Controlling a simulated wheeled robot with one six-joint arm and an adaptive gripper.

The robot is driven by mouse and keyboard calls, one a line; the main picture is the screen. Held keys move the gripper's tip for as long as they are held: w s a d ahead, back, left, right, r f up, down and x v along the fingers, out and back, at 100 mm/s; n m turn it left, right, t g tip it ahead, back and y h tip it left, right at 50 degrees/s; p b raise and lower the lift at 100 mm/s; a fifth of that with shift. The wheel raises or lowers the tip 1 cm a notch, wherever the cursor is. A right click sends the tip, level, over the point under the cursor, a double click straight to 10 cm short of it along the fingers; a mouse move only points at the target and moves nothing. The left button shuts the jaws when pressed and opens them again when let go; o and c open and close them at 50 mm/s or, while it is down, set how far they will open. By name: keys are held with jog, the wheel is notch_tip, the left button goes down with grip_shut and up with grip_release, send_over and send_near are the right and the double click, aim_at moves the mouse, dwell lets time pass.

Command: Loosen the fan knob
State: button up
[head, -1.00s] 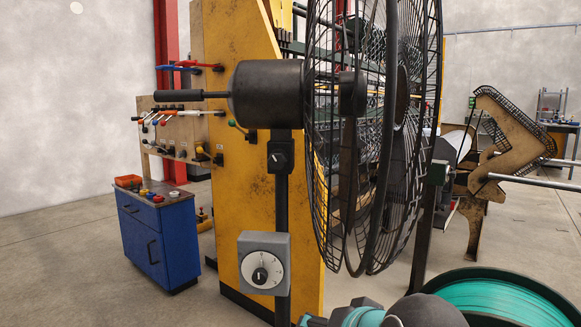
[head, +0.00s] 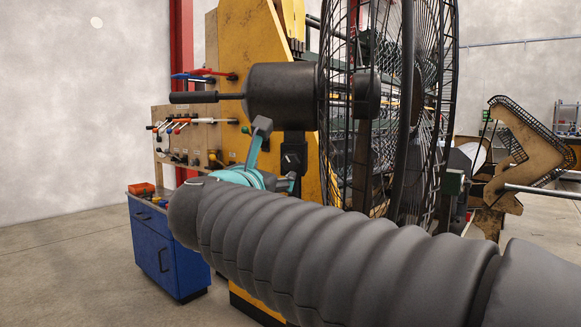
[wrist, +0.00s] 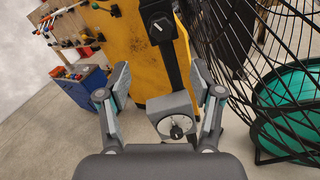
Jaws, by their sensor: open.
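The black fan (head: 385,110) stands on a dark post, its motor housing (head: 285,92) to the left of the wire cage. A small black knob with a pale mark (head: 291,161) sits on the post below the housing; in the wrist view the knob (wrist: 161,25) is near the top centre. My gripper (head: 275,153) is open and empty, close to the post in the head view. In the wrist view its fingers (wrist: 160,78) are spread wide, with the knob beyond them. A grey box with a round dial (wrist: 174,128) is lower on the post, hidden in the head view.
A yellow machine panel (head: 240,40) stands behind the fan. A handle bar (head: 205,97) juts left from the housing. A blue cabinet (head: 165,250) and a tool board (head: 190,140) stand left. A teal reel (wrist: 290,110) lies at right in the wrist view.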

aim_at(288, 164)
jog(key=w+d, duration=0.1)
jog(key=w, duration=0.3)
jog(key=w+d+p, duration=0.1)
jog(key=w, duration=0.4)
jog(key=w+d+p, duration=0.1)
jog(key=w, duration=0.3)
jog(key=shift+w, duration=0.2)
jog(key=c, duration=1.2)
